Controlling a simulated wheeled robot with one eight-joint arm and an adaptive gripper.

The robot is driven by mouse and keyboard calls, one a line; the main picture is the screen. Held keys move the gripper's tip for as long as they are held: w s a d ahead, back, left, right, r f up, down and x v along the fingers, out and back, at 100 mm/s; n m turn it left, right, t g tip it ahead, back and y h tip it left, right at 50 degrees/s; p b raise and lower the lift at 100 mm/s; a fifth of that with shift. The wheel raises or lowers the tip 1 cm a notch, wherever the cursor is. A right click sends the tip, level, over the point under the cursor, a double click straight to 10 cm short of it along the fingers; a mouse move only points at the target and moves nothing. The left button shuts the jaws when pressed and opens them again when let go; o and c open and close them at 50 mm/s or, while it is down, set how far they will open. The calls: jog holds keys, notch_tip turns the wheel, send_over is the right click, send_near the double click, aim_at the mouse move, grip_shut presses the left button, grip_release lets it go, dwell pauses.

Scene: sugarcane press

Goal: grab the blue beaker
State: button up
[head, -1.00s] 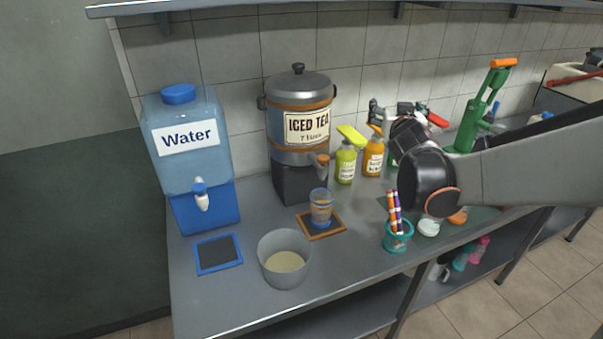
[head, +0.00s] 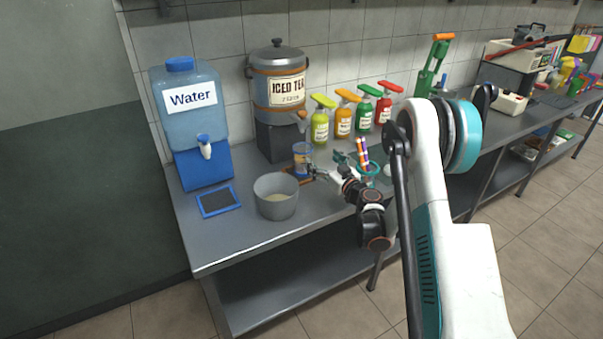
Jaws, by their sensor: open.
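The blue beaker (head: 301,156), a clear cup with a blue tint, stands upright under the tap of the iced tea dispenser (head: 278,90). It is on the orange-framed mat (head: 292,178), which is now partly covered. My gripper (head: 314,170) is open, just right of the beaker at about its lower half. The fingers are small in the head view, and I cannot tell whether they touch the beaker or are around it.
A grey bucket (head: 276,204) stands in front of the beaker. A teal cup with pens (head: 369,171) is close behind my wrist. Several sauce bottles (head: 343,120) line the wall. The water dispenser (head: 192,120) and a blue-framed mat (head: 219,201) are at left.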

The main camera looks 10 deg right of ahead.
aim_at(307, 155)
jog(key=shift+y, duration=0.3)
jog(key=w+a, duration=0.1)
jog(key=w, duration=0.1)
jog(key=w+a+f+b, duration=0.1)
jog(key=w, duration=0.1)
jog(key=w+a+f+b, duration=0.1)
jog(key=w, duration=0.1)
jog(key=shift+w+a+f, duration=0.15)
jog(key=shift+w+f, duration=0.05)
jog(key=shift+d+b+x, duration=0.1)
jog(key=shift+b+x, duration=0.5)
jog(key=shift+x, duration=0.85)
jog(key=shift+d+b+x, duration=0.15)
jog(key=shift+b+x, duration=0.45)
jog(key=shift+x, duration=0.9)
jog(key=shift+r, duration=0.15)
jog(key=c, duration=1.7)
jog(key=shift+r, duration=0.15)
